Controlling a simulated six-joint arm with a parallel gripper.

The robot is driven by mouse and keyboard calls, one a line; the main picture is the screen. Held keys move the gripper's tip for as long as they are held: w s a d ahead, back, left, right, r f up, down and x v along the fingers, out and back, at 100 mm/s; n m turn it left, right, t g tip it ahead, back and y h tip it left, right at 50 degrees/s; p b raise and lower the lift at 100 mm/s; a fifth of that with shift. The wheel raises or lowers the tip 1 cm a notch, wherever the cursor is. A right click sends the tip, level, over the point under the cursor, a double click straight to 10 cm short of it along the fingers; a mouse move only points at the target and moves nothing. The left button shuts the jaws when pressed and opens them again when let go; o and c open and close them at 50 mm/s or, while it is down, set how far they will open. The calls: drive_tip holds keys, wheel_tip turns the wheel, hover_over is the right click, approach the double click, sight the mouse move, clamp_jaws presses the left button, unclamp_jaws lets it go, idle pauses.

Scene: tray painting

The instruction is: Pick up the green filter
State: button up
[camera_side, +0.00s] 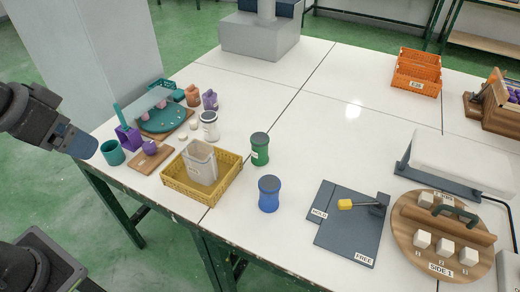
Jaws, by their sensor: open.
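A green cylinder (260,149) with a dark cap and a pale label stands upright on the white table, right of the yellow basket; it is the only thing here that fits the green filter. A similar blue cylinder (269,194) stands upright nearer the front edge, a little apart from it. A white cylinder (209,126) with a dark top stands to the left. Part of my arm reaches in at the left edge, well away from the green cylinder. No gripper fingers show.
A yellow basket (232,183) holding a pale container (200,162) stands left of the green cylinder. Teal and purple items crowd the table's left. A dark board (345,240) and a round wooden stand (405,215) lie right. Table behind the green cylinder is clear.

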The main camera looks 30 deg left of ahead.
drive_tip(key=w+d+r+m+g+h, duration=0.1)
drive_tip(key=w+d+r+m, duration=0.15)
drive_tip(key=w, duration=1.05)
drive_tip(key=m+g+h, duration=0.1)
drive_tip(key=m+h, duration=0.1)
drive_tip(key=m, duration=0.4)
hover_over(259, 138)
drive_tip(key=s+a, duration=0.4)
wheel_tip(259, 138, down, 16)
drive_tip(key=shift+m+g, duration=0.3)
drive_tip(key=shift+m, duration=0.05)
drive_tip(key=x, duration=1.1)
drive_tip(key=shift+w+d, duration=0.2)
drive_tip(key=shift+w, duration=0.2)
drive_tip(key=shift+x, duration=2.75)
drive_tip(key=shift+s, duration=0.15)
drive_tip(key=shift+c, duration=0.5)
drive_tip(key=c, duration=0.9)
drive_tip(key=shift+c, duration=0.3)
